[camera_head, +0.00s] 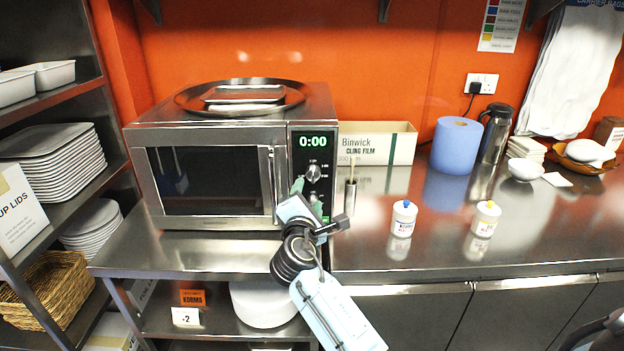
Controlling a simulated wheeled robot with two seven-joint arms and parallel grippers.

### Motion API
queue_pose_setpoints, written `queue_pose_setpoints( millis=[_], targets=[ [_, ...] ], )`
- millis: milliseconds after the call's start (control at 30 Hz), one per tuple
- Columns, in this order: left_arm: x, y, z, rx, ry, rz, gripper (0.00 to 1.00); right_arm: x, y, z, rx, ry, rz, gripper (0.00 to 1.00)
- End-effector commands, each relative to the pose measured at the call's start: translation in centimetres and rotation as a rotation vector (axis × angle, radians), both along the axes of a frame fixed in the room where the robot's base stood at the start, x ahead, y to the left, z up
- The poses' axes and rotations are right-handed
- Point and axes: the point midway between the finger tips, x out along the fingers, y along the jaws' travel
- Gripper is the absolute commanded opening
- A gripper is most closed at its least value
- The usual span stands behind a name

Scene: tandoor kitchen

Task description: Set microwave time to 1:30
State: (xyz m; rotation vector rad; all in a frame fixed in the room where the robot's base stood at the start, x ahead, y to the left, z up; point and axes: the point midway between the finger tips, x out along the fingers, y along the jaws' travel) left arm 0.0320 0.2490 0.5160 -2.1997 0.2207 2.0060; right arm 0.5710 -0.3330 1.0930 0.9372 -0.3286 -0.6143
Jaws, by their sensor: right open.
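The steel microwave (205,220) stands on the counter with its door shut. Its green display (313,142) reads 0:00. The black control panel on its right side has a round silver knob (313,173) below the display. My right gripper (307,196) is in front of the lower panel, just below the knob. It is open, and nothing shows between its fingers. The gripper hides part of the lower panel. I cannot tell whether a fingertip touches the panel. My left gripper is not in view.
A round steel tray (190,100) lies on top of the microwave. A cling film box (395,145) stands to its right. Two small white pots (403,218) (486,218), a blue roll (456,146) and a flask (496,133) stand further right. The front right counter is clear.

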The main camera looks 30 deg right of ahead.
Motion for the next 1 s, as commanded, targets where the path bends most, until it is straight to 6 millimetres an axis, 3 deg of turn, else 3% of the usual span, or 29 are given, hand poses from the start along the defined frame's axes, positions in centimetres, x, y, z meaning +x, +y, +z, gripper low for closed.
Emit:
queue_pose_setpoints(
  millis=[200,400,900,1000],
  targets=[
    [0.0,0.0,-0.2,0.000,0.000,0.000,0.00,3.7,-3.0,0.0,0.000,-0.001,-0.001,0.57],
    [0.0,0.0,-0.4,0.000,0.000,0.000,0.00,6.0,-4.7,-0.1,0.001,0.000,0.001,0.57],
    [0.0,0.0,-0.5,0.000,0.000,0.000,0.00,7.0,-5.6,-0.1,0.004,0.000,0.002,0.57],
    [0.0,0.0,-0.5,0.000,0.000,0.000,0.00,7.0,-5.6,-0.1,0.004,0.000,0.002,0.43]
  ],
)
